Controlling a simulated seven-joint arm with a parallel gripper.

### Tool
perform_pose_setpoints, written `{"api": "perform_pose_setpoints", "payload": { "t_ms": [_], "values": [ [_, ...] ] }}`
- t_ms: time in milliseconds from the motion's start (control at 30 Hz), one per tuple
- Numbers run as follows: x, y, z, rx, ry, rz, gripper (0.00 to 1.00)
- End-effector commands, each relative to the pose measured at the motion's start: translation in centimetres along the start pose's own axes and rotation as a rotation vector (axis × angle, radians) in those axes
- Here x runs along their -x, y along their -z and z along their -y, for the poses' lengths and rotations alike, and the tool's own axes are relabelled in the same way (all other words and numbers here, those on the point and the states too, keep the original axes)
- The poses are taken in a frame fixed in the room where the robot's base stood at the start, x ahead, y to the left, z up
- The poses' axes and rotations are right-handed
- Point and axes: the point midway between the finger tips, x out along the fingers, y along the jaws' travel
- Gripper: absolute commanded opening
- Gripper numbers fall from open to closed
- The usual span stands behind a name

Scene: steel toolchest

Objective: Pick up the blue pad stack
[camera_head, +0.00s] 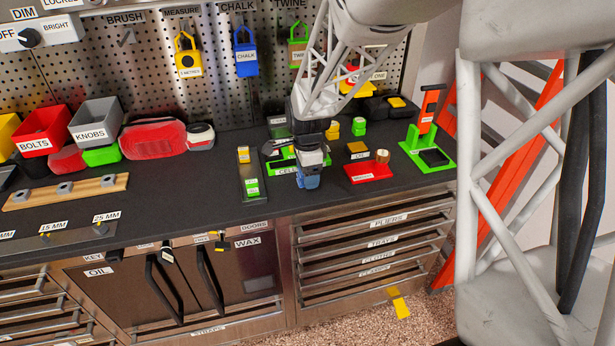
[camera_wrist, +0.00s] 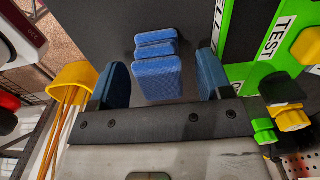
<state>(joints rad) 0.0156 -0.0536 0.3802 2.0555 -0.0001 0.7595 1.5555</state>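The blue pad stack (camera_wrist: 157,68) shows in the wrist view as several blue blocks close together on the dark worktop. It lies between the two blue-tipped fingers of my gripper (camera_wrist: 160,78), with a visible gap on each side. My gripper is open and holds nothing. In the head view my gripper (camera_head: 307,178) points down over the front part of the worktop, by a green-edged label. The blue there is at the fingertips, and I cannot tell the pad stack apart from them.
A green TEST frame (camera_wrist: 262,50) with yellow and black parts is at the right in the wrist view. A yellow cup of sticks (camera_wrist: 72,78) is at the left. In the head view a red tray (camera_head: 368,174) and a green stand (camera_head: 428,150) stand to the right.

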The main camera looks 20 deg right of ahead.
Motion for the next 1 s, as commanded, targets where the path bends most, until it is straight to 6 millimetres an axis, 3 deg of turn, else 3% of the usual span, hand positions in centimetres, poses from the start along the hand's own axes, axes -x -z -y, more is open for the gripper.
{"api": "perform_pose_setpoints", "payload": {
  "t_ms": [33,367,767,1000],
  "values": [
    [0.0,0.0,0.0,0.000,0.000,0.000,0.66],
    [0.0,0.0,0.0,0.000,0.000,0.000,0.16],
    [0.5,0.0,0.0,0.000,0.001,0.000,0.16],
    [2.6,0.0,0.0,0.000,0.002,0.000,0.16]
  ]
}}
